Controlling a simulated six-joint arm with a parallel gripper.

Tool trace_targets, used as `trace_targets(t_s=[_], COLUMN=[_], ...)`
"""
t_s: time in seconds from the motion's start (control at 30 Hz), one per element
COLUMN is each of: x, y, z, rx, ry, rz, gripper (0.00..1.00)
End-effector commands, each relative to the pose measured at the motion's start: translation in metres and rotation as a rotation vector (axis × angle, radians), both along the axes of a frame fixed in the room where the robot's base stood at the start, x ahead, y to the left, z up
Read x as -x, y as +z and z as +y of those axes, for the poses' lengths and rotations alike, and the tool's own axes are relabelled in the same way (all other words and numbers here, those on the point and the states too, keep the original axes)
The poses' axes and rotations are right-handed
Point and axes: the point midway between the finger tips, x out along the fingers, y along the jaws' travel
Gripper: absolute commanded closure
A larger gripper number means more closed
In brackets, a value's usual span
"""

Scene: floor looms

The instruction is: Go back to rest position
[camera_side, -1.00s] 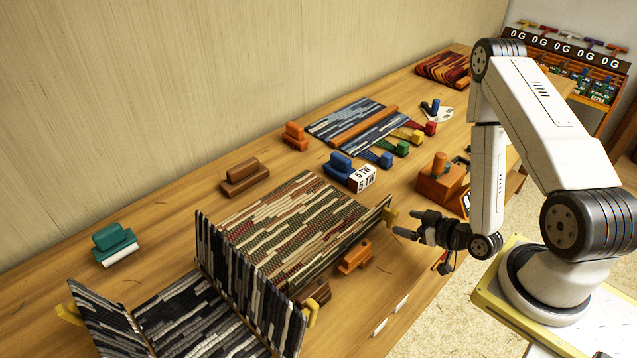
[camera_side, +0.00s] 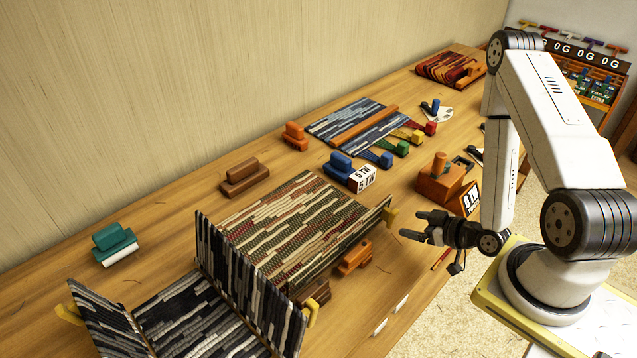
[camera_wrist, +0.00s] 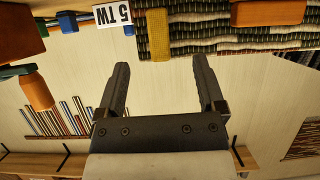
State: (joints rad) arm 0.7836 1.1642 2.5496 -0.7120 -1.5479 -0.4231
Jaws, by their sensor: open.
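My gripper (camera_side: 415,226) is open and empty in the side view, held near the table's front edge, to the right of the patterned woven panel (camera_side: 300,225). In the wrist view my gripper (camera_wrist: 160,80) shows two dark fingers spread apart with nothing between them. The woven panel (camera_wrist: 205,30) is at the top of that view, with its yellow handle (camera_wrist: 158,34) above the gap between the fingers. The fingers appear apart from the panel and handle.
An orange block with a peg (camera_side: 440,187) stands close behind my gripper. A small orange block (camera_side: 355,257) lies left of it. A blue block with a "5 TW" tag (camera_side: 362,180) is farther back. An upright dark striped panel (camera_side: 245,290) stands front left.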

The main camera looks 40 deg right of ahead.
Motion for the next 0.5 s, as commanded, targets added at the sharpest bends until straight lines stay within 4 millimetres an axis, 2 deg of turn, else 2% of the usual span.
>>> trace_targets(t_s=[0.27, 0.5], x=[-0.023, -0.04], y=[0.003, 0.014], z=[-0.002, -0.003], rx=[0.069, 0.118], ry=[0.077, 0.098], rz=[0.168, 0.326], gripper=[0.12, 0.12])
